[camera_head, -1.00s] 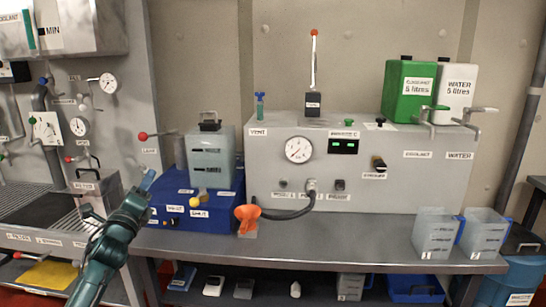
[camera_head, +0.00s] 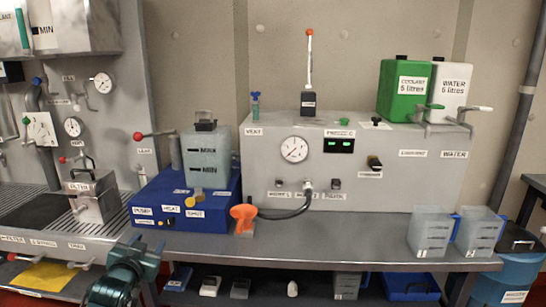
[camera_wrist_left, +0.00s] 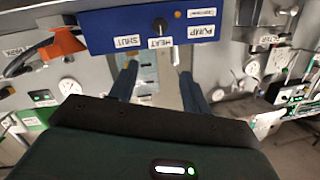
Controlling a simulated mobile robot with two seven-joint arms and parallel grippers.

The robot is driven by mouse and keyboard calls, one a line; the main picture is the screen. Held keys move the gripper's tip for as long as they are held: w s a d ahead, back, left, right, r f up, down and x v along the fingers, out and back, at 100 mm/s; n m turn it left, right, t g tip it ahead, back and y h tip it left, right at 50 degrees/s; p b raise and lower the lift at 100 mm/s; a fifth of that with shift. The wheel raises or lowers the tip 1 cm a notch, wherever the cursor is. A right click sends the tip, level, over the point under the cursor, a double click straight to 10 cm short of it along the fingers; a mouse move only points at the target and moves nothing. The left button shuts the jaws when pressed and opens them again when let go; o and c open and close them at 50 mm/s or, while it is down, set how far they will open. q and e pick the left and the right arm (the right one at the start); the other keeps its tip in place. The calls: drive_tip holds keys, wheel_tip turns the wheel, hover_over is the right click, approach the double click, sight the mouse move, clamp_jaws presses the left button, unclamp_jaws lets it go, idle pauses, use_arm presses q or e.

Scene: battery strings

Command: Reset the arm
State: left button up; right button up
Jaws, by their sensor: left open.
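My left arm comes in at the lower left of the head view, and its dark green end stands in front of the bench edge, left of the middle. In the left wrist view my left gripper (camera_wrist_left: 158,84) shows two blue fingers apart, with nothing between them. Past the fingers is the blue box (camera_wrist_left: 200,25) with its knob and HEAT, PUMP and SHUT labels, upside down. In the head view this blue box (camera_head: 200,212) sits on the bench behind and above the arm. My right gripper is not in view.
A clear tank (camera_head: 207,155) stands on the blue box. A grey cabinet (camera_head: 335,170) with a gauge fills the back. Two clear jugs stand at right (camera_head: 430,233). The bench front (camera_head: 335,245) between is clear.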

use_arm(q)
drive_tip(key=s+d+f+g+h, duration=0.1)
drive_tip(key=s+d+f, duration=0.4)
drive_tip(key=s+f, duration=0.25)
drive_tip(key=s+d+f+g+h, duration=0.1)
drive_tip(key=s+d+f+g, duration=0.1)
drive_tip(key=s+d+f, duration=0.45)
drive_tip(key=s+d+f+g+h, duration=0.1)
drive_tip(key=s+d+f, duration=0.1)
drive_tip(key=s, duration=0.9)
drive_tip(key=s+d+f+g+h, duration=0.1)
drive_tip(key=s+d+f, duration=0.2)
drive_tip(key=s, duration=0.7)
drive_tip(key=shift+s+d+g, duration=0.3)
drive_tip(key=shift+s+d, duration=0.05)
drive_tip(key=shift+d, duration=0.2)
